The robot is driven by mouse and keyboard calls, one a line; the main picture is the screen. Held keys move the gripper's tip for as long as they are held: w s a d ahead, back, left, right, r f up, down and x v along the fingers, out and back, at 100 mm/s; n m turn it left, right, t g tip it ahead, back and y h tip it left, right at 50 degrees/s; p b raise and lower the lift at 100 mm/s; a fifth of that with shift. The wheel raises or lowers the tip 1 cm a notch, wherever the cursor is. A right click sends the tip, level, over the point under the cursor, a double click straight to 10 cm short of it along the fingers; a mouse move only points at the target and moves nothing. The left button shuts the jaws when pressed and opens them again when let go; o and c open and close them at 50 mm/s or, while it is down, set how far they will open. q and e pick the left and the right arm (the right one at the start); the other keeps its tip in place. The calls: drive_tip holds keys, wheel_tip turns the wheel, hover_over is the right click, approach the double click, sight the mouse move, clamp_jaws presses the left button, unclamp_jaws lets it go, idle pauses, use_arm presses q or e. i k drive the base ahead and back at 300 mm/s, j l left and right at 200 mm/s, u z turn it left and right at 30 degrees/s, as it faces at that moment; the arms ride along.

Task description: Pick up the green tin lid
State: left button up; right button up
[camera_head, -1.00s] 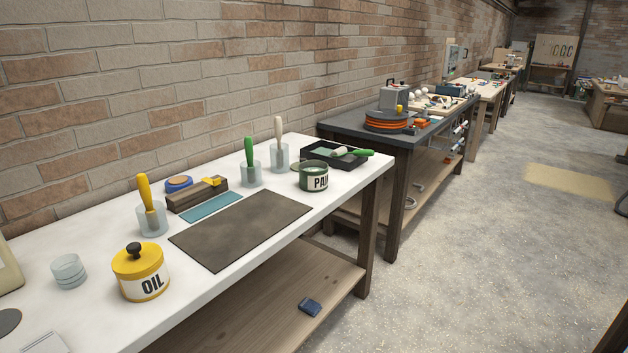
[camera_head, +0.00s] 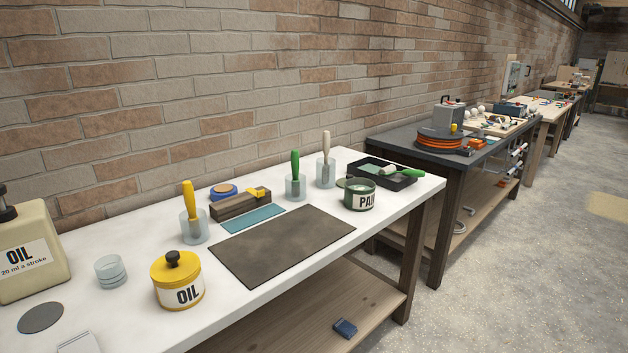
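A green paint tin (camera_head: 360,196) with a white label stands on the white-topped bench (camera_head: 130,286), toward its far right end. Neither of my grippers is in view.
A black paint tray (camera_head: 402,183) with a green-handled roller sits right of the tin. Glass jars with a white-handled (camera_head: 326,172) and a green-handled tool (camera_head: 296,187) stand left. A dark mat (camera_head: 283,246) and yellow oil tin (camera_head: 177,281) are nearer.

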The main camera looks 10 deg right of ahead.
sight(340, 183)
drive_tip(key=i+l+u, duration=0.15)
drive_tip(key=l, duration=0.2)
drive_tip(key=i+l+u, duration=0.1)
drive_tip(key=i+l, duration=0.15)
drive_tip(key=i+l+u, duration=0.15)
drive_tip(key=l, duration=0.35)
drive_tip(key=i+l+u, duration=0.1)
drive_tip(key=l, duration=0.25)
drive_tip(key=i+l+u, duration=0.15)
drive_tip(key=l, duration=0.3)
